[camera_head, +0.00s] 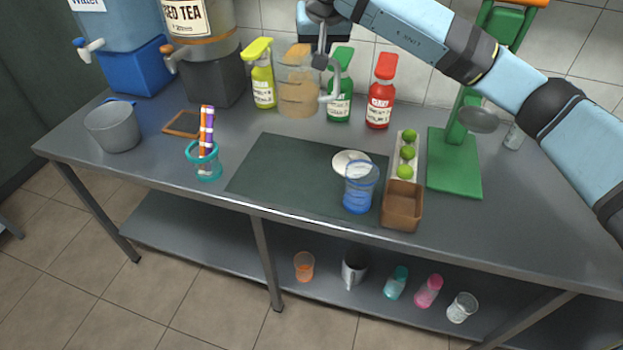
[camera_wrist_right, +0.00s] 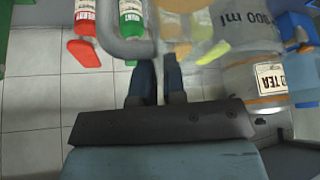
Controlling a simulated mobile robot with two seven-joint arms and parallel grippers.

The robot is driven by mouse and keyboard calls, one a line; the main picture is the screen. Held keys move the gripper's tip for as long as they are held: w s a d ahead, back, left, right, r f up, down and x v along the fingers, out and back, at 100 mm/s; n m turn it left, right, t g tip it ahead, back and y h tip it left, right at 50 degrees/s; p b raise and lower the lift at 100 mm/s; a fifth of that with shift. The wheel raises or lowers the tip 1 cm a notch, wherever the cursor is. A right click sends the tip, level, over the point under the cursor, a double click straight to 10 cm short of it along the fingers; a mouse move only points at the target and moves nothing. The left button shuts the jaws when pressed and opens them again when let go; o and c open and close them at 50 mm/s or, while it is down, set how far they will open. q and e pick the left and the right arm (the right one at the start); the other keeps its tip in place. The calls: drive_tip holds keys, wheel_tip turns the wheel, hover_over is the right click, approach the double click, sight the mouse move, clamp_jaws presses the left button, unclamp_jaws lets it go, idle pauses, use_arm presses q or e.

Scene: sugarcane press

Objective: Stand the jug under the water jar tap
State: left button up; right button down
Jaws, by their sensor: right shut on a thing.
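The jug (camera_head: 298,88) is clear with a tan tint and a grey handle (camera_head: 331,84). It is upright near the back of the table, between the yellow and green spray bottles; I cannot tell whether its base touches the table. In the right wrist view, the jug (camera_wrist_right: 238,28) shows a millilitre marking. My right gripper (camera_wrist_right: 157,85) is shut on the jug's handle. The blue water jar (camera_head: 113,27) stands at the far left on a blue block (camera_head: 136,72). Its tap (camera_head: 88,46) points towards the left front. My left gripper is not in view.
An iced tea dispenser (camera_head: 203,22) on a dark stand (camera_head: 208,80) is between the jug and the water jar. A grey bucket (camera_head: 112,128) and a teal cup (camera_head: 204,165) with sticks stand in front. Yellow (camera_head: 262,85), green (camera_head: 340,97) and red (camera_head: 379,98) bottles stand behind.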

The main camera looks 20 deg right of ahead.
wheel_tip(320, 180, down, 20)
idle(0.6)
drive_tip(key=shift+f+b, duration=0.1)
drive_tip(key=shift+b, duration=0.25)
drive_tip(key=c, duration=1.2)
unclamp_jaws()
